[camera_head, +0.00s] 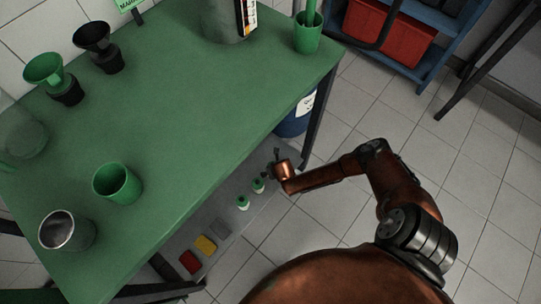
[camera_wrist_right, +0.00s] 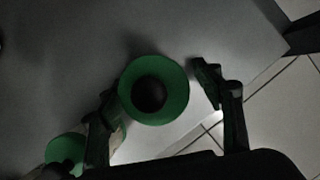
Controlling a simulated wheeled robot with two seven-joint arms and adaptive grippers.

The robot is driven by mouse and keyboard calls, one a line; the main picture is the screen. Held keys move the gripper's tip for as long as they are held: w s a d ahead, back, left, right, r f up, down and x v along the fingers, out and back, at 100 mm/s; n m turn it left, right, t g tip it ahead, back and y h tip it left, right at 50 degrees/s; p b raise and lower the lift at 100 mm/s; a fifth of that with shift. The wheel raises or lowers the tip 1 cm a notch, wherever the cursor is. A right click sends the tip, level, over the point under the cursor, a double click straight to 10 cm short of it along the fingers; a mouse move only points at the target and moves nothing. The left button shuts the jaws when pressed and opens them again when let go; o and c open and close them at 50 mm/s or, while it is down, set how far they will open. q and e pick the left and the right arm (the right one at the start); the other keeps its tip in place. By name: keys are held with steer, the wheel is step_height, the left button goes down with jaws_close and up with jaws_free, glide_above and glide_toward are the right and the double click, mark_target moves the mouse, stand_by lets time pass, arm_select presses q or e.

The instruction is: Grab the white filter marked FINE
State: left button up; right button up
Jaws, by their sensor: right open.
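Two small white filters with green round tops stand on the grey lower shelf: one (camera_head: 258,185) nearest my right gripper, the other (camera_head: 242,203) further left. No FINE marking is readable on either. My right gripper (camera_head: 271,165) is low over the shelf beside the nearer filter. In the right wrist view, the open fingers (camera_wrist_right: 157,86) stand on either side of a green ring top (camera_wrist_right: 178,92) with a dark centre hole. The left finger is close to the ring, and a gap shows on the right. Another green top (camera_wrist_right: 66,146) is at lower left. My left gripper is out of view.
The green tabletop (camera_head: 190,130) overhangs the lower shelf (camera_head: 175,243). Red (camera_head: 190,262), yellow (camera_head: 206,244) and grey (camera_head: 221,229) blocks lie further along the shelf. A blue drum (camera_head: 291,124) and a table leg (camera_head: 317,112) stand behind the gripper. Open tiled floor lies right.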

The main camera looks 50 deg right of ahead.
steer(key=shift+c, duration=0.6)
steer(key=c, duration=1.2)
steer(key=shift+r, duration=0.2)
